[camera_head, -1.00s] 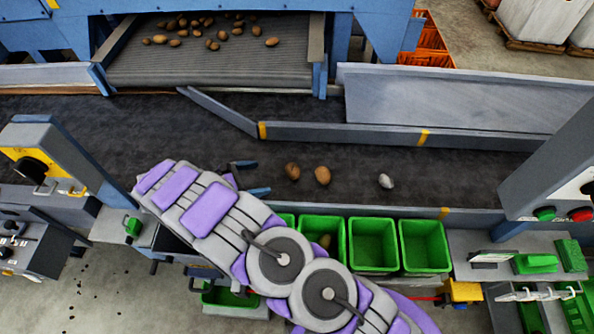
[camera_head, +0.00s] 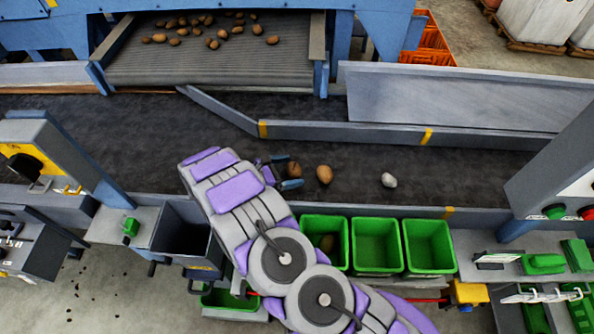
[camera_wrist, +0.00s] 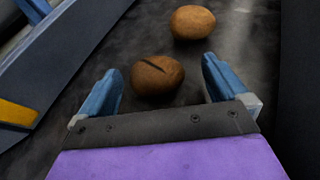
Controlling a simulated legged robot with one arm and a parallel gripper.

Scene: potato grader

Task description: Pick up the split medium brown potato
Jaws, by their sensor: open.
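The split brown potato (camera_wrist: 158,76) lies on the dark belt, with a dark slit across its top in the wrist view. In the head view the same potato (camera_head: 295,170) is beside my gripper (camera_head: 284,172). In the wrist view my gripper (camera_wrist: 160,92) is open, with one blue finger on each side of the split potato's near part. I cannot tell whether either finger touches it. A second brown potato (camera_wrist: 193,22) without a visible slit lies just beyond it; it also shows in the head view (camera_head: 324,174).
A pale grey lump (camera_head: 389,180) lies farther right on the belt (camera_head: 450,178). Green bins (camera_head: 377,245) stand along the front edge, one holding a potato. A grey guide rail (camera_head: 370,135) with yellow marks runs behind. Several potatoes sit on the upper conveyor (camera_head: 200,65).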

